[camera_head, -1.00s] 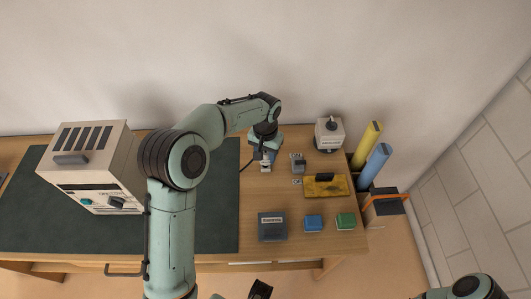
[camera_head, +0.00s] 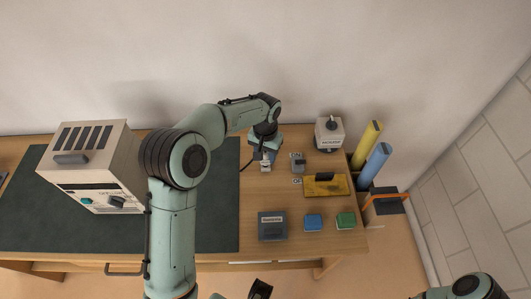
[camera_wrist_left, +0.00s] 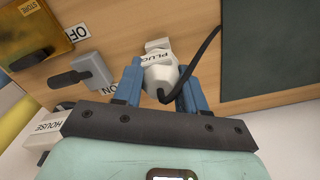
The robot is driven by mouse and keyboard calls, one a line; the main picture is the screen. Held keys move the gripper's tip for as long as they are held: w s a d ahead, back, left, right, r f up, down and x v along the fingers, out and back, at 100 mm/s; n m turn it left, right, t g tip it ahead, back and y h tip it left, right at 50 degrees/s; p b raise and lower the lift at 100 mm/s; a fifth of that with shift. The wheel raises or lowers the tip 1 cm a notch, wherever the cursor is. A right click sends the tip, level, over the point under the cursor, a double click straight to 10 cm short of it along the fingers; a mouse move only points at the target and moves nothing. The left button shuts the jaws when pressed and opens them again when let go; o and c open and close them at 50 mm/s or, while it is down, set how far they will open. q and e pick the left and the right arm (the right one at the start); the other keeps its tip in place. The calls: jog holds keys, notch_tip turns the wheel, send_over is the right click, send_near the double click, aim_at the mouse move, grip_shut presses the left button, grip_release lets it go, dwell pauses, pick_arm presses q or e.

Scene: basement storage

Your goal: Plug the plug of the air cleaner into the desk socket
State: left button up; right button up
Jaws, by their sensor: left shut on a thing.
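The air cleaner (camera_head: 92,165) is a large beige box with dark vent slots, standing on the dark green mat at the left of the desk. My left gripper (camera_head: 262,162) is low over the desk, right of the mat. In the left wrist view its blue fingers (camera_wrist_left: 160,88) are shut on the white plug (camera_wrist_left: 158,72), labelled PLUG. A black cable (camera_wrist_left: 204,52) runs from the plug towards the mat. A pale block (camera_wrist_left: 158,44) lies just beyond the plug; I cannot tell whether they touch or whether it is the socket.
Right of the plug are a grey lever switch (camera_head: 298,163) marked ON and OFF, a yellow box (camera_head: 325,187) and a beige box with a knob (camera_head: 329,134). A dark grey box (camera_head: 272,226), a blue block (camera_head: 313,222) and a green block (camera_head: 346,221) sit near the front edge.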

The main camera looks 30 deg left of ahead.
aim_at(265, 152)
pick_arm(q)
jog(key=shift+f+b, duration=0.65)
jog(key=shift+f, duration=0.65)
jog(key=o, duration=1.3)
jog(key=shift+c, duration=0.2)
notch_tip(265, 152, up, 13)
jog(key=shift+r+p, duration=0.2)
jog(key=shift+p, duration=0.7)
